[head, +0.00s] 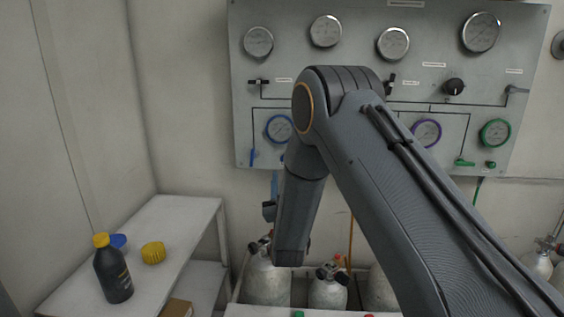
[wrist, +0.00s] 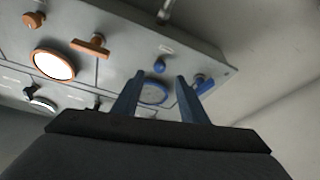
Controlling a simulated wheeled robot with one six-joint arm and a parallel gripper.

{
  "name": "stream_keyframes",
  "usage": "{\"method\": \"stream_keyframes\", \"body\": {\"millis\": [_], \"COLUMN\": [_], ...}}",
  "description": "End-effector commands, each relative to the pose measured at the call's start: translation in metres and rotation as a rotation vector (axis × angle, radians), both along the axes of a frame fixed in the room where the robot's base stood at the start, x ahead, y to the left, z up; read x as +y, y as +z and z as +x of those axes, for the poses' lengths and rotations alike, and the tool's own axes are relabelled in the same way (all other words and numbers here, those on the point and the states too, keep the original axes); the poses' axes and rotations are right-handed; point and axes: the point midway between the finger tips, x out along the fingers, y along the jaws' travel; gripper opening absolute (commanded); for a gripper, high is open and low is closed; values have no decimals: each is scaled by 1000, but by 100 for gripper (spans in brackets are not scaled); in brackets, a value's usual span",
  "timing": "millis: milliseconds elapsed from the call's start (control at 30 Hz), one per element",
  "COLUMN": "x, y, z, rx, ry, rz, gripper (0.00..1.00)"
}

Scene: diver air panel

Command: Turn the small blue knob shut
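The small blue knob (wrist: 159,65) shows in the wrist view on the grey panel, just beyond the gap between my fingertips. A blue-rimmed gauge (wrist: 152,93) sits beside it, partly covered by my fingers, and a blue lever (wrist: 203,83) is to its right. My gripper (wrist: 158,78) is open and empty, its two fingers apart, and I see no contact with the knob. In the head view the blue gauge (head: 278,128) and blue lever (head: 253,157) show at the panel's lower left.
The panel (head: 365,50) also carries an orange lever (wrist: 90,45), an orange knob (wrist: 34,20) and a green lever (head: 465,162). Gas cylinders (head: 265,282) stand below. A white shelf (head: 185,215) at left holds a dark bottle (head: 112,272) and a yellow cap (head: 153,253).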

Motion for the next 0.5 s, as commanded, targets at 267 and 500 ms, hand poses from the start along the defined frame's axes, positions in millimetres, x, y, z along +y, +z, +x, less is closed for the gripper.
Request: {"method": "stream_keyframes", "body": {"millis": [267, 500], "x": [3, 4], "y": [18, 25], "z": [39, 61], "rx": [-1, 2], "ry": [0, -1], "rz": [1, 0], "gripper": [39, 39]}}
